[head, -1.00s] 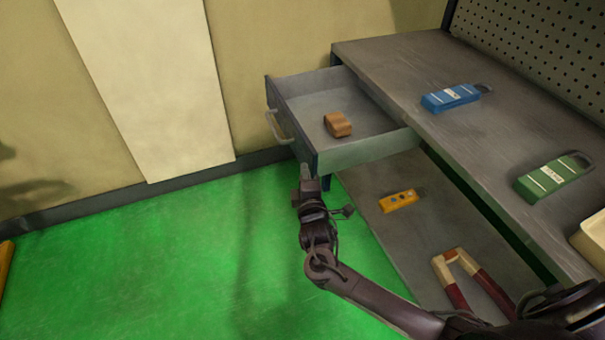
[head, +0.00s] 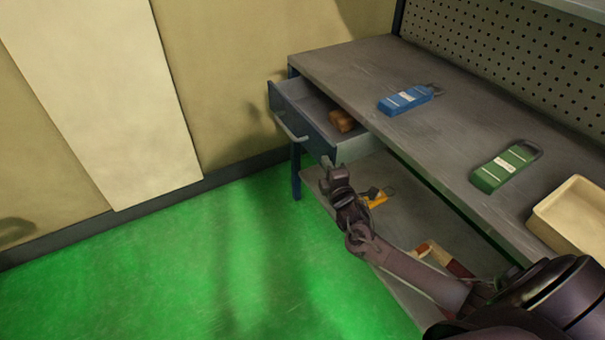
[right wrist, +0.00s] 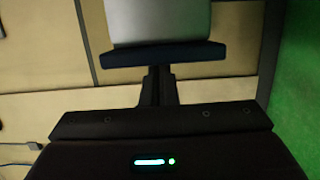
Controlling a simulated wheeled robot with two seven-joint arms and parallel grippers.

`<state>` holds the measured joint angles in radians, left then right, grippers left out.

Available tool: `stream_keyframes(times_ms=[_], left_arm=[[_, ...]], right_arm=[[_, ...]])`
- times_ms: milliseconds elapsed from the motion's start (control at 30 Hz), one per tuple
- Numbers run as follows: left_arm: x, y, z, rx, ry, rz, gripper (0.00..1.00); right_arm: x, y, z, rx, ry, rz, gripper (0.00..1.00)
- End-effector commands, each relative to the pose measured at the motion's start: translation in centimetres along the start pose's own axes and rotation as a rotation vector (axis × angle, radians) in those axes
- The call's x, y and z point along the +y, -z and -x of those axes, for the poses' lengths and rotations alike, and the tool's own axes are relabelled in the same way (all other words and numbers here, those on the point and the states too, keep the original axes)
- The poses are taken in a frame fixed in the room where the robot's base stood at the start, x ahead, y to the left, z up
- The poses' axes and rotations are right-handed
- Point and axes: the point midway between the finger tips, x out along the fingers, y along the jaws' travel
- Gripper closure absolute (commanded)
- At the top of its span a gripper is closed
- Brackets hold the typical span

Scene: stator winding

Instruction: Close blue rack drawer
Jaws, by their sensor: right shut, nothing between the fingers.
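The blue rack drawer (head: 318,122) is partly pulled out of the rack's left end in the head view, with its curved handle (head: 290,128) on the front. A brown copper-coloured piece (head: 341,121) lies inside it. My right gripper (head: 328,165) is shut and empty, its tip at the lower right corner of the drawer front. In the right wrist view the shut fingers (right wrist: 159,72) reach up to the dark blue edge of the drawer front (right wrist: 165,54); they look to be touching it. My left gripper is not in view.
The rack top (head: 340,66) holds a blue tagged device (head: 405,99), a green one (head: 504,166) and a cream bin (head: 575,215). A yellow device (head: 375,197) and a red-and-cream horseshoe piece (head: 440,256) lie on the lower shelf. The green floor (head: 200,250) is clear.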

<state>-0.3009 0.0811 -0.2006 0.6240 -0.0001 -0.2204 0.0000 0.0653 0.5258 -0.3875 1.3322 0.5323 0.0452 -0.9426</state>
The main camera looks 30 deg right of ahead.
Motion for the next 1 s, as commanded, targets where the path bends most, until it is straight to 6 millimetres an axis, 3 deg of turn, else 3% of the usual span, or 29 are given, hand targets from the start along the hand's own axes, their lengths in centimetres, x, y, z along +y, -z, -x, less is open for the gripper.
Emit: stream_keyframes(times_ms=[33, 200, 433, 700, 1000], left_arm=[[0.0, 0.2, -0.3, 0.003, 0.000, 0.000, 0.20], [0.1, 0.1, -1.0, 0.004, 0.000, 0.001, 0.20], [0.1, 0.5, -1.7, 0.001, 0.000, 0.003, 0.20], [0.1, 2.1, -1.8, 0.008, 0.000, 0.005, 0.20], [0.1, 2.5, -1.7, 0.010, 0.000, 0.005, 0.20]], right_arm=[[-0.1, -1.7, -0.4, -0.005, 0.000, 0.006, 1.00], [-0.2, -5.8, -1.4, -0.004, 0.000, 0.005, 1.00], [-0.2, -10.0, -2.5, -0.003, 0.001, 0.003, 1.00], [-0.1, -12.3, -3.1, -0.002, 0.000, 0.001, 1.00], [0.0, -12.8, -3.2, -0.004, -0.001, 0.000, 1.00]])
